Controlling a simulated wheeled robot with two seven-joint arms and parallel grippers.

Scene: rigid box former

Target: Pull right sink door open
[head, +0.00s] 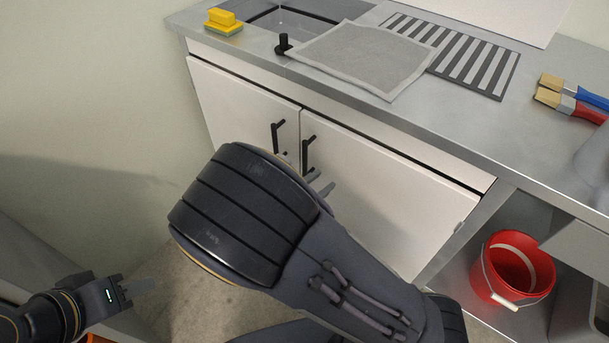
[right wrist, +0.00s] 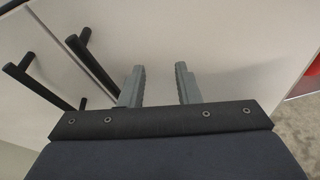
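The right sink door (head: 395,190) is a white panel under the counter and looks closed, flush with the left door (head: 235,105). Its black bar handle (head: 306,155) stands upright near the seam; it also shows in the right wrist view (right wrist: 94,68). My right gripper (head: 318,182) is mostly hidden behind my own arm in the head view. In the right wrist view its two grey fingers (right wrist: 160,86) are apart with nothing between them, facing the door, to the right of the handle. My left gripper (head: 130,289) is low at the left, away from the doors.
The left door has its own black handle (head: 277,137) close by. A red bucket (head: 514,268) sits in the open bay at the right. On the counter are a sponge (head: 222,22), a grey cloth (head: 360,58), a striped mat (head: 465,60) and brushes (head: 570,98).

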